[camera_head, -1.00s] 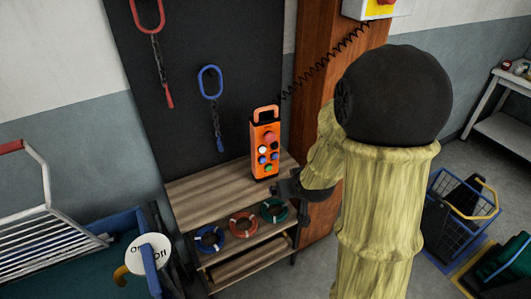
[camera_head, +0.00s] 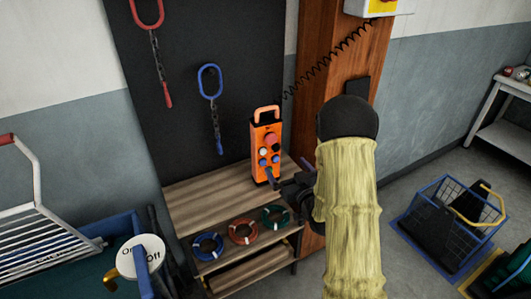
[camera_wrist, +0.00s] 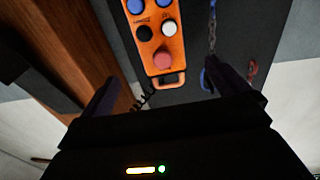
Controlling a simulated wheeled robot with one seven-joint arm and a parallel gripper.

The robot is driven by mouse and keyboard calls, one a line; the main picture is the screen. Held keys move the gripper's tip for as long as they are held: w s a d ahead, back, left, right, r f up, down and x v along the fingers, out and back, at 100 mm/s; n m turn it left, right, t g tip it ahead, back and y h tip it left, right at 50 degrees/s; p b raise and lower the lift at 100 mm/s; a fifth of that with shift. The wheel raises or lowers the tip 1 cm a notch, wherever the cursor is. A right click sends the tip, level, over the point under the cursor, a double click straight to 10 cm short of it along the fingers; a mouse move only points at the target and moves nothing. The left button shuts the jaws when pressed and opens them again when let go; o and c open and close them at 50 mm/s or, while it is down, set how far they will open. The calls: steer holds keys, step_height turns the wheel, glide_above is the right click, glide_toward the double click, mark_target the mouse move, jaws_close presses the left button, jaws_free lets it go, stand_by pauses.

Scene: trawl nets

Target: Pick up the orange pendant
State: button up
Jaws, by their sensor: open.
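The orange pendant (camera_head: 264,152) stands upright on the wooden shelf top, against the dark panel. It has a handle loop at its top and red, white, black and blue buttons. In the wrist view the pendant (camera_wrist: 160,45) appears upside down, handle lowest, beyond and between the fingers. My gripper (camera_head: 278,183) is at the pendant's lower right in the head view, one finger overlapping its lower front. In the wrist view my gripper (camera_wrist: 162,85) is open, with its two dark fingers spread wide and nothing between them at the tips. Whether a finger touches the pendant cannot be told.
The wooden shelf (camera_head: 205,200) holds blue, red and green rings (camera_head: 242,231) on its lower level. A coiled cord (camera_head: 325,62) runs up beside the wooden post (camera_head: 320,100). Chains (camera_head: 212,110) hang on the panel. A blue basket (camera_head: 450,215) stands on the floor at right.

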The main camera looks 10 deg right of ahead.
mark_target(272, 147)
steer(key=shift+w, duration=0.1)
steer(key=p+x, duration=0.3)
steer(key=x, duration=0.9)
steer(key=shift+w+f, duration=0.1)
steer(key=shift+p, duration=0.3)
steer(key=shift+w, duration=0.25)
steer(key=shift+p+x, duration=1.05)
steer(key=shift+x, duration=1.2)
